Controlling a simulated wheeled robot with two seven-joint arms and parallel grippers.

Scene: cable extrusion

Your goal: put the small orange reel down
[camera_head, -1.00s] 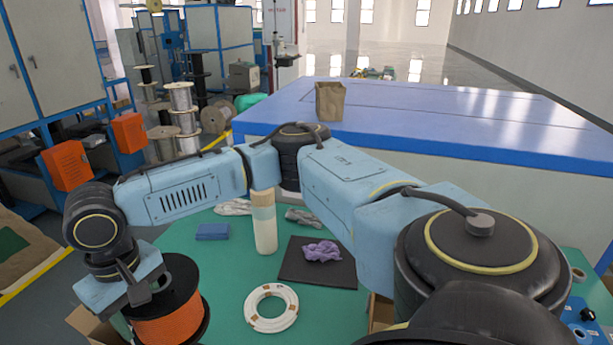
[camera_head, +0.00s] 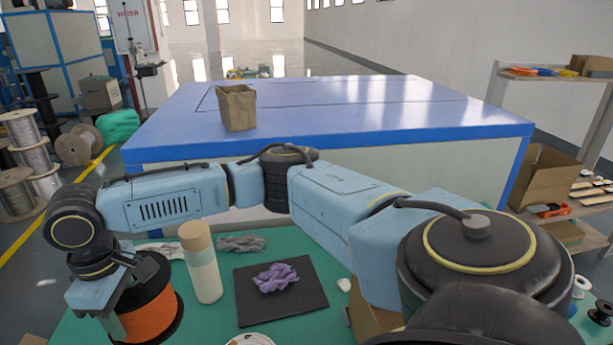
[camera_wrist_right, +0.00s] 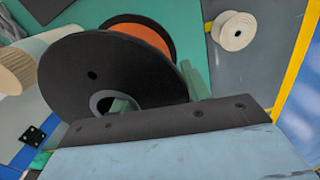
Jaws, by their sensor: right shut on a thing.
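The small orange reel (camera_head: 148,318), with black flanges and orange winding, is at the lower left in the head view. My right gripper (camera_head: 118,296) is shut on it from its left side; the arm reaches across from the right. In the right wrist view the reel's black flange (camera_wrist_right: 75,75) and orange winding (camera_wrist_right: 148,40) fill the upper middle, next to the gripper's dark edge. The reel appears over the left part of the green tabletop (camera_head: 215,318); I cannot tell whether it touches it. My left gripper is not in view.
A cream bottle (camera_head: 203,265) stands just right of the reel. Beyond it are a black mat (camera_head: 310,300) with a purple cloth (camera_head: 275,278) and a grey cloth (camera_head: 240,243). A blue-edged bench (camera_head: 330,125) bearing a paper bag (camera_head: 238,108) stands behind. Spools (camera_head: 80,145) stand at left.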

